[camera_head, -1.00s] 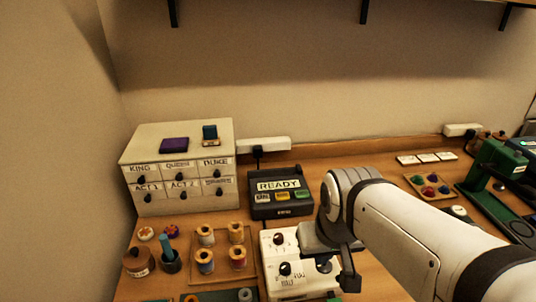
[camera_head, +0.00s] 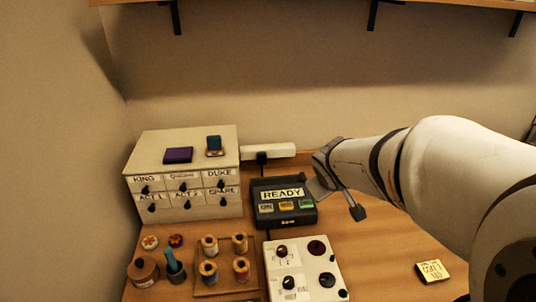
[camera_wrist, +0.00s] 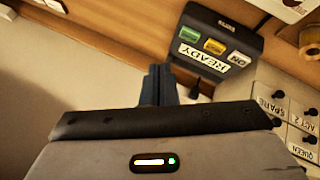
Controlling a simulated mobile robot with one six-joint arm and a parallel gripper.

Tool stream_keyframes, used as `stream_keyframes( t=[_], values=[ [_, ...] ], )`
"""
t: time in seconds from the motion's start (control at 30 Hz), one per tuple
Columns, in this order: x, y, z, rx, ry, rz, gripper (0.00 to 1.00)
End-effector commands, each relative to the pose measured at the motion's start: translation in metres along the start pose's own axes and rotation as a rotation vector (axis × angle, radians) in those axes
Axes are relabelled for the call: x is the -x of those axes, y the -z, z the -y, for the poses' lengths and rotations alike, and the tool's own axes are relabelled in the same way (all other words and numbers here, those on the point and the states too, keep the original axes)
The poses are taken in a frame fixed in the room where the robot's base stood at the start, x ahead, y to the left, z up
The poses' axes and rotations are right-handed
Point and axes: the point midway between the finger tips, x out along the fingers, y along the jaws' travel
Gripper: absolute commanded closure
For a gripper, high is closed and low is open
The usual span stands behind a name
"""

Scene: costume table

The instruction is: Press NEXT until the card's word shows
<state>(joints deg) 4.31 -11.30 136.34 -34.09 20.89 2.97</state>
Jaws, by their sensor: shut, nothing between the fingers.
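The black device (camera_head: 283,206) stands at the back of the table and its display (camera_head: 283,194) reads READY. Below the display are a white button, a yellow button (camera_head: 286,206) and a green button (camera_head: 306,205); their small labels are mostly unreadable. The device shows upside down in the wrist view (camera_wrist: 240,35), with a white button that seems to read ON. A pale card (camera_head: 432,271) lies at the lower right; its writing is too small to read surely. My gripper (camera_head: 357,212) is shut and empty, just right of the device, apart from its buttons. Its fingers also show in the wrist view (camera_wrist: 158,85).
A drawer cabinet (camera_head: 185,172) with labelled drawers stands left of the device. A spool tray (camera_head: 226,287) and a white box with knobs (camera_head: 303,268) lie in front. A power strip (camera_head: 268,151) is behind. Table right of the white box is mostly clear.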

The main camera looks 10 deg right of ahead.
Motion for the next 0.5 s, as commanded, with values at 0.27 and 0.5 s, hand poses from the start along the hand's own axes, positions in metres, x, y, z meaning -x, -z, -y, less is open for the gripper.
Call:
stream_keyframes(
  t=[0.27,0.5],
  values=[
    [-0.068,0.102,-0.008,0.53,0.111,-0.361,1.0],
    [-0.093,0.105,0.041,0.794,0.381,-0.562,1.0]
  ],
)
